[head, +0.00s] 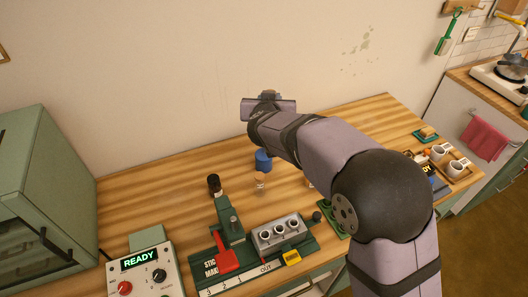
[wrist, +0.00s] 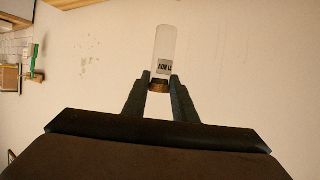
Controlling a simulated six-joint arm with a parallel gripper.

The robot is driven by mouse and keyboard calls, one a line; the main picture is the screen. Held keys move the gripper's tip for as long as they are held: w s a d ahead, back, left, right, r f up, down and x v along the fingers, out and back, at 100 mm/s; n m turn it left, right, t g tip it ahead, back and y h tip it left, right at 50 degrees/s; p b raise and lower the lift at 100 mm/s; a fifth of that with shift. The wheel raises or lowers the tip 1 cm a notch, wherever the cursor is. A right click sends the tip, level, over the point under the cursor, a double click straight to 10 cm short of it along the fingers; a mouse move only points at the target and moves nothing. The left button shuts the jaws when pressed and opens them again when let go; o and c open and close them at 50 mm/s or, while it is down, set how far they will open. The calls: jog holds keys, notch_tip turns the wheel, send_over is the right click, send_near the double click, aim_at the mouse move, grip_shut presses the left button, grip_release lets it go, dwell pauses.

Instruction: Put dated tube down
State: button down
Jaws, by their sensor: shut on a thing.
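In the wrist view, my gripper (wrist: 160,82) is shut on a clear tube (wrist: 165,45). The fingertips hold its brown end, and the clear body sticks out beyond them. A pale label with dark marks sits on the tube near the fingers; its lettering is too small to read surely. Only bare wall shows behind the tube. In the head view, my gripper's housing (head: 268,104) is raised in front of the wall, above the far part of the wooden table (head: 150,195). The fingers and the tube are hidden there.
A metal block with three holes (head: 279,236) stands on a green station (head: 233,257) with a red lever. Near it are a small clear vial (head: 260,184), a blue object (head: 263,160) and a dark-capped bottle (head: 214,184). A READY box (head: 140,272) stands front left. The table's back left is clear.

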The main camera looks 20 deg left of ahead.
notch_tip(320, 180, down, 17)
jog(key=a+p, duration=0.2)
jog(key=shift+s+a+f+m, duration=0.2)
jog(key=shift+s+a+m, duration=0.1)
jog(key=shift+s, duration=0.1)
dwell(0.8)
jog(key=shift+f, duration=0.15)
jog(key=c, duration=1.9)
grip_release()
jog(key=shift+f, duration=0.1)
jog(key=o, duration=0.5)
jog(key=shift+c, duration=0.2)
